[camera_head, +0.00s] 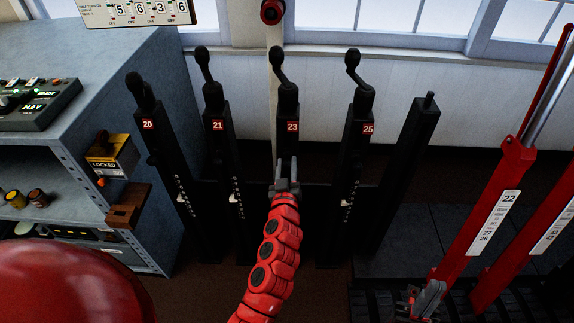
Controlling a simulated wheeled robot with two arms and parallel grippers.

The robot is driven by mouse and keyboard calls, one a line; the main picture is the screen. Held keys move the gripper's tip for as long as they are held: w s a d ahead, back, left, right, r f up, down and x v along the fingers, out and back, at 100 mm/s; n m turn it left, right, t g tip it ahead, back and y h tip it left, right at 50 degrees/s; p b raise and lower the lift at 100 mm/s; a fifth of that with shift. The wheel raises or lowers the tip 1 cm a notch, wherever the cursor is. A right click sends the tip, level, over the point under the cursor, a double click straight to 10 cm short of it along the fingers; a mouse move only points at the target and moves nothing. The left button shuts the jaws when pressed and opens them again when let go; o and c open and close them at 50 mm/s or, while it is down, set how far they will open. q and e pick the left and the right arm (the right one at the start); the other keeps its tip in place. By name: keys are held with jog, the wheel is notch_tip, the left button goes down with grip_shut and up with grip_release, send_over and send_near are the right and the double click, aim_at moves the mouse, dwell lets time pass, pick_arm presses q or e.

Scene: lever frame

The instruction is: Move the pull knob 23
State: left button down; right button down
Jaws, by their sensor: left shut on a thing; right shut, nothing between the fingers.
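The black lever post marked 23 (290,145) stands in the middle of the head view, with a bent black crank handle (279,66) on top. My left gripper (286,172) is in front of this post, below its red label, and shut. The pull knob 23 is hidden behind my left gripper and red forearm, at about the place where the neighbouring posts carry small pale knobs. My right gripper (429,297) is at the lower right, shut and empty, apart from the posts.
Lever posts 20 (148,125), 21 (218,125) and 25 (367,130) stand beside post 23. Red levers (495,210) slope up at the right. A grey cabinet (110,60) with a control box (38,104) fills the left. A window wall is behind.

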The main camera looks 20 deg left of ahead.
dwell(0.8)
pick_arm(q)
jog(key=shift+s+d+f+b, duration=0.1)
jog(key=shift+s+f+b, duration=0.05)
jog(key=shift+s+b, duration=0.15)
jog(key=shift+b+v, duration=0.55)
jog(key=shift+v, duration=0.4)
jog(key=c, duration=0.8)
grip_release()
jog(key=shift+c, duration=0.2)
jog(key=o, duration=0.3)
jog(key=shift+s, duration=0.1)
